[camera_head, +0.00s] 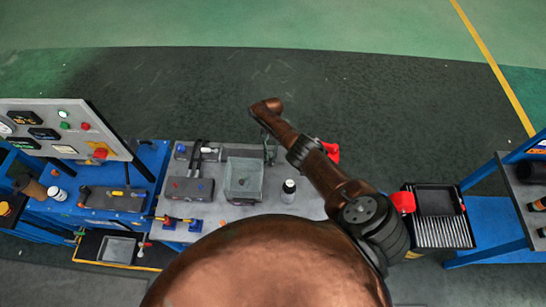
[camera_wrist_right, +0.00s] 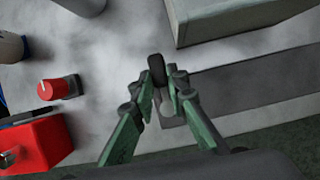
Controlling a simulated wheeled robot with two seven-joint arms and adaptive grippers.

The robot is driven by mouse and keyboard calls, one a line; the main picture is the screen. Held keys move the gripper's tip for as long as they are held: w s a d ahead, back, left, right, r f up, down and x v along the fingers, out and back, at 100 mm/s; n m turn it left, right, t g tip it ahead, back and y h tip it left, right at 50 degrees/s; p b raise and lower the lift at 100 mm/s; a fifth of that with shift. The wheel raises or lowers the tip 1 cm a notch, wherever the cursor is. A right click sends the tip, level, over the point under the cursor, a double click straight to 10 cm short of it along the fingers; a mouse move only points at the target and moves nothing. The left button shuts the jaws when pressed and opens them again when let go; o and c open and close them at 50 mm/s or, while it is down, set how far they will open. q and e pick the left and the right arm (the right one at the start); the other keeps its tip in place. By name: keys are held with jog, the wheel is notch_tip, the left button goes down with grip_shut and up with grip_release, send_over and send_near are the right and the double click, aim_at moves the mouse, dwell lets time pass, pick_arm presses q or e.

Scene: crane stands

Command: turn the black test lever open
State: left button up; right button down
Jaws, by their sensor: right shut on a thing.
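In the right wrist view, the black test lever (camera_wrist_right: 157,70) shows as a short dark handle between the fingertips of my right gripper (camera_wrist_right: 161,92). The green fingers are shut on it, one on each side. A light round part shows just below it, between the fingers. In the head view, my right arm reaches over the grey bench and my right gripper (camera_head: 269,148) points down at its far edge, right of the grey box. The lever is too small or hidden there to make out. My left gripper is not in view.
The grey box (camera_head: 243,181) stands close beside the gripper. A small dark-capped bottle (camera_head: 288,191) stands on the bench. A red box (camera_wrist_right: 35,143) and a red knob (camera_wrist_right: 45,90) lie to one side in the wrist view. A control panel (camera_head: 62,128) stands at left.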

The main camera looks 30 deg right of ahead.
dwell(0.3)
jog(key=c, duration=1.9)
grip_release()
jog(key=v, duration=1.2)
